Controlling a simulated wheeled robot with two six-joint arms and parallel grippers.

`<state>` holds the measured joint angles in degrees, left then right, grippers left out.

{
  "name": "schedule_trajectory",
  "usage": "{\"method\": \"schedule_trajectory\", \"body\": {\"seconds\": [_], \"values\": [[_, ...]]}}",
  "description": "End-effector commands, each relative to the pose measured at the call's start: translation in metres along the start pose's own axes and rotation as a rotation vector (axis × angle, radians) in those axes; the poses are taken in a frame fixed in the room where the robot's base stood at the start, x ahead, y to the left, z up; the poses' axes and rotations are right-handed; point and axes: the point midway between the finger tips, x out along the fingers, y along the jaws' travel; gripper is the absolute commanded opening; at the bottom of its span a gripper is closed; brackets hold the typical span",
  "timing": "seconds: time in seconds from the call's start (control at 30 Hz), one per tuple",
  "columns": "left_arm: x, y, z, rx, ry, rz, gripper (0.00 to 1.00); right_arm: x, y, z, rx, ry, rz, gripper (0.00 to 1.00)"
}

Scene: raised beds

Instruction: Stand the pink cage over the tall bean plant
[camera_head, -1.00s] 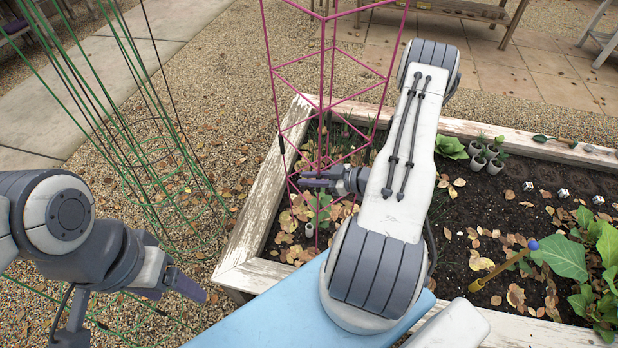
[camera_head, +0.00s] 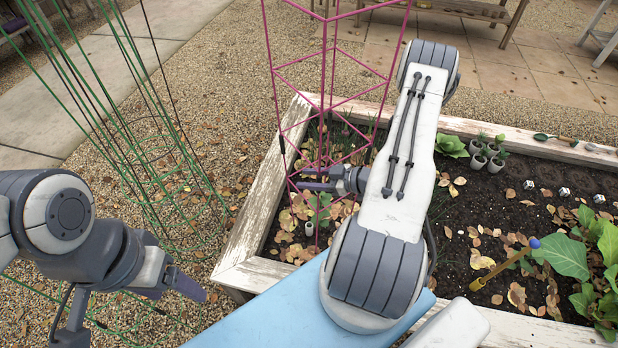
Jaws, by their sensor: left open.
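The pink cage (camera_head: 329,103), a tall wire frame, stands upright at the near left corner of the raised bed, its top out of view. Green leaves (camera_head: 320,207) show low among its wires; I cannot tell whether they belong to the tall bean plant or whether the cage surrounds it. My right gripper (camera_head: 306,178) is at the lower part of the cage, its two fingers apart with a cage wire by them. My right forearm hides part of the bed. My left gripper (camera_head: 190,288) is open and empty, outside the bed at lower left.
Green wire cages (camera_head: 125,140) stand on the gravel at left. The bed's white wooden edge (camera_head: 250,215) runs beside the pink cage. Small pots (camera_head: 488,158), a yellow-handled tool (camera_head: 505,265) and large leafy plants (camera_head: 590,255) are to the right. A wooden bench stands behind.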

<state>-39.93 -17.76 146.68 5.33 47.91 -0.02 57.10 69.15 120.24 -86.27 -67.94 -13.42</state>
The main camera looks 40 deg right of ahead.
Motion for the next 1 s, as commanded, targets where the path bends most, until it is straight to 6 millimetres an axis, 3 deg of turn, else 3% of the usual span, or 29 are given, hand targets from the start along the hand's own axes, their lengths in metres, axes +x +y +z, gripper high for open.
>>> {"method": "schedule_trajectory", "body": {"seconds": [0.37,0.47,0.8,1.0], "values": [[0.001,0.000,0.000,0.000,0.000,0.000,0.73,-0.004,0.000,0.001,0.004,-0.001,0.001,0.54],[0.005,0.000,0.000,0.000,0.000,0.000,0.73,-0.015,0.001,0.002,0.003,-0.001,0.004,0.54],[0.017,-0.001,0.001,0.000,0.000,0.000,0.73,-0.081,0.001,0.002,0.001,-0.001,0.005,0.54],[0.019,-0.001,0.001,0.000,0.000,0.000,0.73,-0.102,0.000,0.001,0.000,0.000,0.002,0.54]]}}
